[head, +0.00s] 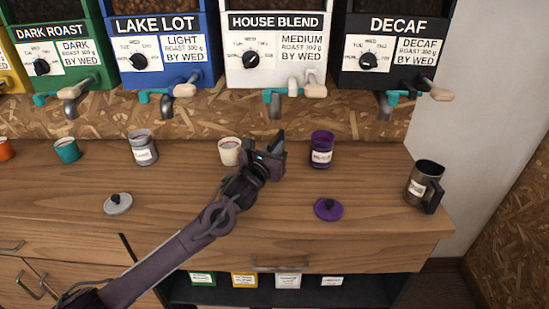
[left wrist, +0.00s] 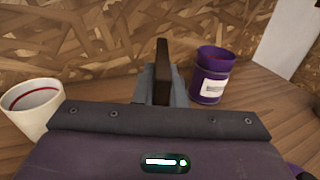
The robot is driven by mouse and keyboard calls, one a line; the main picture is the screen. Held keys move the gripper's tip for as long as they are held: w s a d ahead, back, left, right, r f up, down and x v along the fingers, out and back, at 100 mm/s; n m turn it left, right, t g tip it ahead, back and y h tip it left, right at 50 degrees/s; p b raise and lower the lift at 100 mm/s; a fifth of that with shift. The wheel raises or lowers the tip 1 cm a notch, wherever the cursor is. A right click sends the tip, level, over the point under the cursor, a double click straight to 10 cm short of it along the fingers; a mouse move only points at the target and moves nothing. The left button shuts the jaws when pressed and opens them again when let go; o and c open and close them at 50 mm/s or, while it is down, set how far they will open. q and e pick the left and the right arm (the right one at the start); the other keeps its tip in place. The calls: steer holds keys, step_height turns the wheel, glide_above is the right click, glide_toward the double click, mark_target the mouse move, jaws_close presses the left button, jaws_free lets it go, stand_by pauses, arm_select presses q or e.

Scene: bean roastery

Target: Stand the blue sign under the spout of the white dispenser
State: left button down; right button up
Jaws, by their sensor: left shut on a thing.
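The white dispenser (head: 275,48), labelled HOUSE BLEND, hangs at the back in the head view. Its spout (head: 275,104) points down over the counter. My left gripper (head: 272,153) is below and in front of that spout, just above the counter. In the left wrist view the gripper (left wrist: 160,92) is shut on a thin, dark brown upright slab (left wrist: 161,70), seen nearly edge-on. No blue face shows, so I cannot tell if it is the blue sign. No other sign stands on the counter in view. My right gripper is not in view.
A cream cup (head: 230,152) stands left of the gripper and a purple canister (head: 321,150) right of it. A purple lid (head: 328,209), grey lid (head: 118,203), grey canister (head: 143,147) and dark pitcher (head: 424,184) are on the wooden counter (head: 370,215).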

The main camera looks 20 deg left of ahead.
arm_select(q)
step_height(320, 180, down, 4)
steer(key=shift+r, duration=0.2)
steer(key=shift+w+f+p, duration=0.1)
steer(key=shift+f+p, duration=0.15)
steer(key=shift+p, duration=0.2)
steer(key=shift+w+a+f, duration=0.1)
steer(key=shift+f, duration=0.1)
steer(key=shift+f, duration=0.2)
steer(key=c, duration=1.5)
jaws_free()
steer(key=shift+r, duration=0.15)
